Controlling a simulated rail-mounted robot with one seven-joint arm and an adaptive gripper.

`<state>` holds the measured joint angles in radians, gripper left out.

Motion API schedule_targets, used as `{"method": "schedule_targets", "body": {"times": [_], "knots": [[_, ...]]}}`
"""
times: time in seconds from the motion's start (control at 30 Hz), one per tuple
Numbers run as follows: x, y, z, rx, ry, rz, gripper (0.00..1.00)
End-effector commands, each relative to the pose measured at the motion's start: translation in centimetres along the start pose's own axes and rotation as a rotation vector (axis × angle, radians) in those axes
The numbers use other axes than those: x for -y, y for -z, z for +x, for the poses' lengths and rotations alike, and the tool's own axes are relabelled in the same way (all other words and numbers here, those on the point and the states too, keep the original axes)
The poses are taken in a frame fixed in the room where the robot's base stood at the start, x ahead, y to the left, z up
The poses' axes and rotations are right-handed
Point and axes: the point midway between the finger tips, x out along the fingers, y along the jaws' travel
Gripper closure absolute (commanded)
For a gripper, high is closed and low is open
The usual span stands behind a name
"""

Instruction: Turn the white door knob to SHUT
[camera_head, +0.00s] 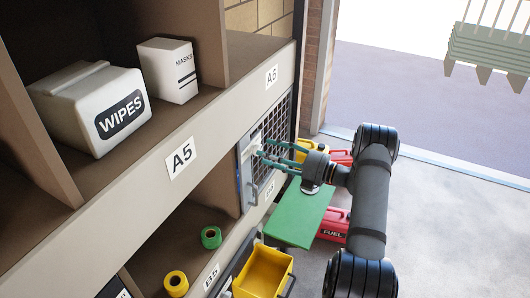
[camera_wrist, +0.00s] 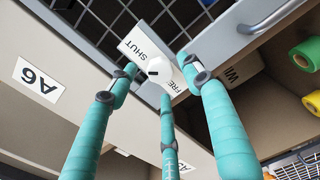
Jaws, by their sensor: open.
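The white door knob (camera_wrist: 159,69) sits on a white plate (camera_wrist: 140,42) marked SHUT and, partly covered, what reads as FREE. A small dark mark shows on the knob, but I cannot tell which word it points to. The plate is on the grey-framed mesh door (camera_wrist: 183,16), which also shows in the head view (camera_head: 278,122). My gripper (camera_wrist: 160,76) is open, its three teal fingers spread around the knob; contact is unclear. In the head view my gripper (camera_head: 263,153) reaches left to the door, and the knob is too small to make out.
A metal handle (camera_wrist: 268,18) is on the door beside the plate. Shelves hold a WIPES box (camera_head: 95,105), a MASKS box (camera_head: 168,70) and green tape (camera_head: 211,237). A green board (camera_head: 298,215), a yellow bin (camera_head: 263,272) and red fuel cans (camera_head: 334,224) stand below.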

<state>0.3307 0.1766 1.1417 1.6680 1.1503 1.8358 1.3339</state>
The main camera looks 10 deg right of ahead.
Motion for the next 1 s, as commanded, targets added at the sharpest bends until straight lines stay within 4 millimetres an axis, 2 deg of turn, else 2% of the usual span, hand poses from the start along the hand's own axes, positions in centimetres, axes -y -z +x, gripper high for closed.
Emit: {"method": "schedule_targets", "body": {"times": [0.2,0.43,0.63,1.0], "knots": [[0.0,-0.2,-5.0,0.006,0.0,0.002,0.5],[0.0,-0.1,-8.8,0.003,0.0,0.001,0.5],[0.0,0.0,-10.0,0.001,0.0,0.0,0.5],[0.0,0.0,-9.8,0.0,0.0,0.0,0.5]]}}
